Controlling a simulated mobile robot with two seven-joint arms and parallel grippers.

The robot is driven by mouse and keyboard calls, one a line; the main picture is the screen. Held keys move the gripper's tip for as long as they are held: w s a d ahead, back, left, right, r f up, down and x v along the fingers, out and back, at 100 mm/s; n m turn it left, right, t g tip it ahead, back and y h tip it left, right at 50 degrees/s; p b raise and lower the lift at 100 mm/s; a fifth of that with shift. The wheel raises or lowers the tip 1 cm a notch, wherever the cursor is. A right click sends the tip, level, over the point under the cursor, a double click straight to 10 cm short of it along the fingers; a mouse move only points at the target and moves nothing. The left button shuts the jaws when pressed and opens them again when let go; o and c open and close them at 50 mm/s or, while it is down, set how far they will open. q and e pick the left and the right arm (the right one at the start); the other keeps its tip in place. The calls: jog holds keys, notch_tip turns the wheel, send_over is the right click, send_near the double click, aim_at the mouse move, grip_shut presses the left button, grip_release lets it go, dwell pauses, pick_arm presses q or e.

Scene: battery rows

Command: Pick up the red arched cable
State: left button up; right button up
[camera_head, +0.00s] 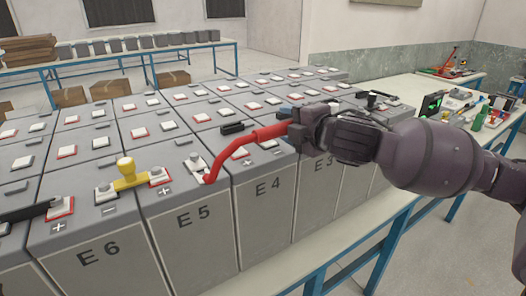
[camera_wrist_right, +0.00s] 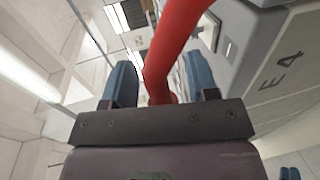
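The red arched cable (camera_head: 240,152) rises from a terminal on the battery marked E5 (camera_head: 192,217) and runs right to my right gripper (camera_head: 291,132). Its far end is hidden behind the gripper. In the right wrist view the cable (camera_wrist_right: 172,50) passes between the two blue fingers of the right gripper (camera_wrist_right: 160,85). Narrow gaps seem to show on both sides of it, so the fingers look open around it.
A black bar (camera_head: 30,211) lies further left. Rows of grey batteries fill the table behind. Tools stand on the bench (camera_head: 415,90) at right.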

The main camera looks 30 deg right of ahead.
jog(key=shift+w, duration=0.1)
grip_shut()
jog(key=shift+r, duration=0.1)
